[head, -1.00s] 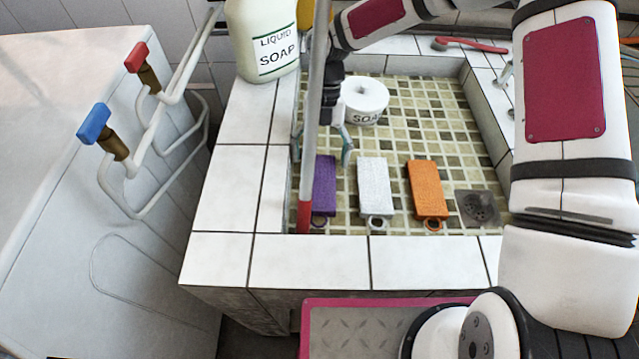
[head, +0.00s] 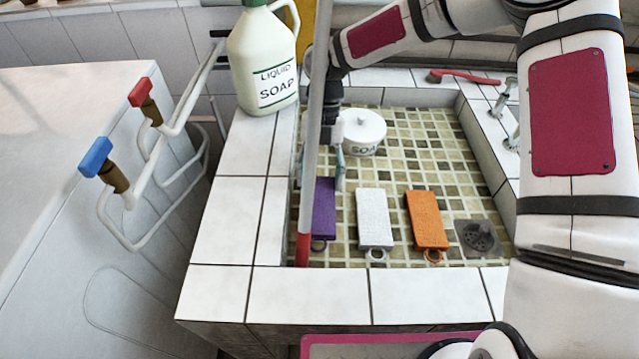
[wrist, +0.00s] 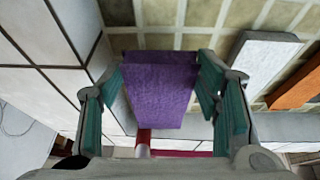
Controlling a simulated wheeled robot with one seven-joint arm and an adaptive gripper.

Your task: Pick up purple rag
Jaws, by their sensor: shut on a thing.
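The purple rag (head: 325,205) is a flat block-like piece with a ring at its near end. It lies at the left side of the sink floor, partly hidden behind the grey pole. My gripper (head: 340,176) is at its far end, largely hidden by the pole in the head view. In the wrist view the rag (wrist: 160,88) sits between the two green-padded fingers of my gripper (wrist: 163,95). The gripper is shut on it. I see no clear gap under the rag.
A grey pole with a red end (head: 312,140) stands close beside the rag. A white rag (head: 374,218) and an orange rag (head: 427,218) lie to the right. A soap pot (head: 362,135) is behind, a soap jug (head: 264,65) on the ledge. Tiled walls (head: 335,295) edge the sink.

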